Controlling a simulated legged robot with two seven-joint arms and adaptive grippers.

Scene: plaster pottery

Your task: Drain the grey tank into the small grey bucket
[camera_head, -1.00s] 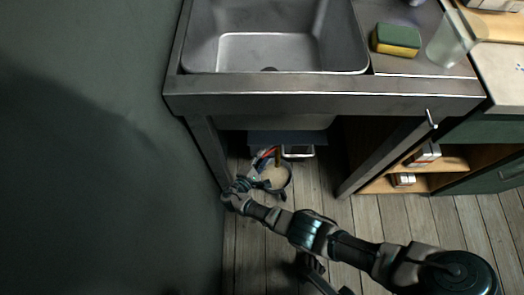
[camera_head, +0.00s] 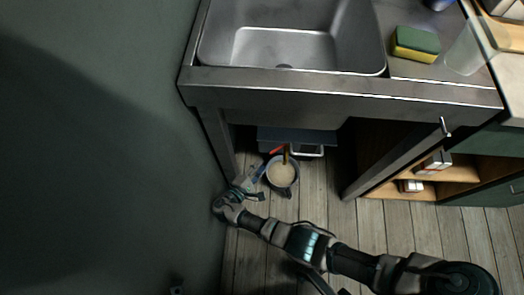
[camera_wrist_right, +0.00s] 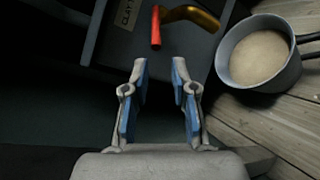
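The grey tank (camera_head: 325,137) stands on the floor under the sink. A red handle (camera_head: 276,150) and a brass tap (camera_head: 286,153) are on its front; they also show as a red handle (camera_wrist_right: 155,28) and a brass tap (camera_wrist_right: 190,15) in the right wrist view. The small grey bucket (camera_head: 283,192) stands upright below the tap and holds beige liquid; the bucket (camera_wrist_right: 265,86) is at upper right in the wrist view. My right gripper (camera_wrist_right: 159,68) is open and empty, left of the bucket and short of the handle. My left gripper is not in view.
The sink counter (camera_head: 330,88) overhangs the tank, with a leg on each side. A dark wall (camera_head: 110,150) is close on the left of my right gripper. A sponge (camera_head: 415,45) lies on the counter. Plank floor is free right of the bucket.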

